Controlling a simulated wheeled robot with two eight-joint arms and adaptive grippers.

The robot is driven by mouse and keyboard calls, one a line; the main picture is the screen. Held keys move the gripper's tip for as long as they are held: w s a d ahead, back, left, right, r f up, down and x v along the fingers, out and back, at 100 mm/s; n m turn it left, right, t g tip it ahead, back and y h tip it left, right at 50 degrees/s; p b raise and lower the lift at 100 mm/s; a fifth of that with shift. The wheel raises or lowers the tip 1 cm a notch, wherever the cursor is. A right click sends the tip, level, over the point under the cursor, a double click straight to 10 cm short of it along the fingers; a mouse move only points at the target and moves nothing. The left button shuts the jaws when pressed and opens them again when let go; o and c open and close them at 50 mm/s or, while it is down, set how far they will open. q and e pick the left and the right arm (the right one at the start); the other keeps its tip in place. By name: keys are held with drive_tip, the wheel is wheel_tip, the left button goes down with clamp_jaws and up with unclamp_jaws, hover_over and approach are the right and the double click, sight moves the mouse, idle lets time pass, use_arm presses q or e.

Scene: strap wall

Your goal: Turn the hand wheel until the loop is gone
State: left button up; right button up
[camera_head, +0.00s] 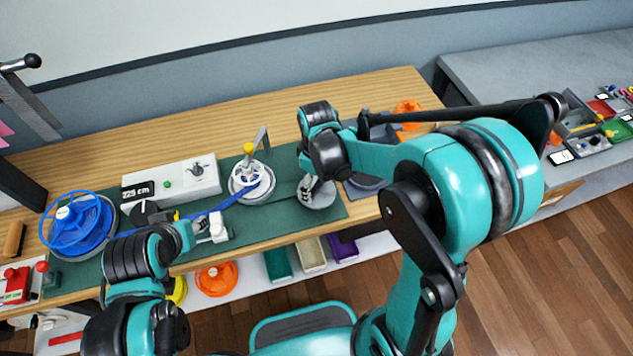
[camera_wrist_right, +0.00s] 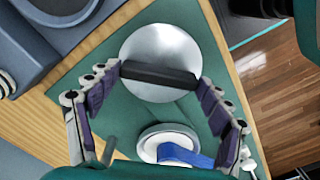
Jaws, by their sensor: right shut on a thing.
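The hand wheel is a round grey disc with a dark crossbar; it shows in the head view (camera_head: 322,197) and the right wrist view (camera_wrist_right: 160,52). I cannot make out a loop. My left gripper (camera_head: 200,232) is by the strap, its fingers unclear.
A white box (camera_head: 178,184) with a display reading about 225 cm stands behind the strap. An orange object (camera_head: 408,112) lies at the bench's back right. Coloured bins and an orange reel (camera_head: 216,278) sit on the shelf below. A grey side table (camera_head: 530,80) is at the right.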

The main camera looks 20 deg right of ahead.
drive_tip(key=m, duration=0.6)
drive_tip(key=shift+m, duration=0.3)
idle(0.4)
drive_tip(key=o, duration=1.2)
drive_tip(key=shift+c, duration=0.2)
wheel_tip(320, 180, up, 12)
